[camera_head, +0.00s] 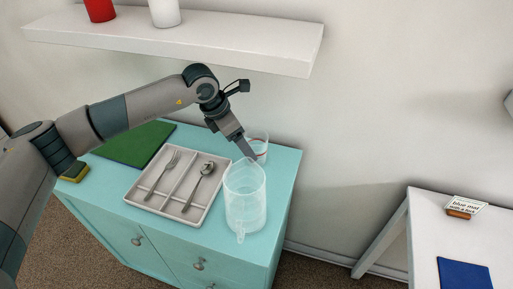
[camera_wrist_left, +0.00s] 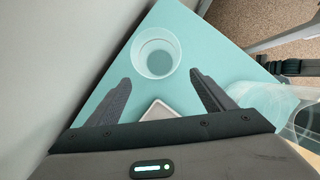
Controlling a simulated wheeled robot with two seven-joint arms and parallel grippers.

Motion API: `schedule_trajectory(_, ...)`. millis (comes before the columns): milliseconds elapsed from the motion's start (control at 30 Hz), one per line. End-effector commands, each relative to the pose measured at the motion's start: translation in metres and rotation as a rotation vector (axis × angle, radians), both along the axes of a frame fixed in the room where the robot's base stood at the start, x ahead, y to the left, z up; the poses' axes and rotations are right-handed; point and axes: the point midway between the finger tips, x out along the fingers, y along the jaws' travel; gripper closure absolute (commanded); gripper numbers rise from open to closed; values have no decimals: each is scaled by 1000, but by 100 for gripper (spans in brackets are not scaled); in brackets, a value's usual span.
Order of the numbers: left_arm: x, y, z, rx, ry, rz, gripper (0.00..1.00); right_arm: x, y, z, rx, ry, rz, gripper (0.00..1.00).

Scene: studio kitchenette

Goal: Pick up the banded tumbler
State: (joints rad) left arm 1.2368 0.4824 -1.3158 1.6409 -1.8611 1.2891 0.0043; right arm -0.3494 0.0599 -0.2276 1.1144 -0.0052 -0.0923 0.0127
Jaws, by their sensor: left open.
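A small clear tumbler (camera_head: 262,147) stands upright at the back right of the turquoise cabinet top, partly hidden behind my left gripper (camera_head: 248,152). A thin dark line shows across it, but I cannot tell whether that is a band. The same tumbler shows in the left wrist view (camera_wrist_left: 156,53), just beyond the fingertips and roughly centred between them. My left gripper (camera_wrist_left: 161,76) is open with nothing between its fingers. My right gripper is not in view.
A clear pitcher (camera_head: 245,196) stands close in front of the tumbler. A cutlery tray (camera_head: 153,196) with a fork and spoon, a green mat (camera_head: 133,144) and a yellow-green sponge (camera_head: 75,173) lie left. A wall shelf (camera_head: 180,42) hangs above.

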Motion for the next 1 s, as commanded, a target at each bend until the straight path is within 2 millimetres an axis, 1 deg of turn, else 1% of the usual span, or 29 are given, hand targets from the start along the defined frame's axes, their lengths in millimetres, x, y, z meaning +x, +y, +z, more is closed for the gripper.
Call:
schedule_trajectory(33,4,-9,3,0,0,-1,24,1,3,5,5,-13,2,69)
schedule_trajectory(100,9,-19,2,0,0,-1,24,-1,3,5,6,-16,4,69)
schedule_trajectory(200,15,-30,1,1,0,-1,24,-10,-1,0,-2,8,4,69)
schedule_trajectory(300,18,-36,0,1,0,-1,24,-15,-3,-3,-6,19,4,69)
schedule_trajectory(767,20,-39,-2,1,0,0,24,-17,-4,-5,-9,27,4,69)
schedule_trajectory(867,21,-42,-8,0,1,0,24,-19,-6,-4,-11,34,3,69)
schedule_trajectory(1000,23,-48,-23,0,2,0,24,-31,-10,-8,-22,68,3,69)
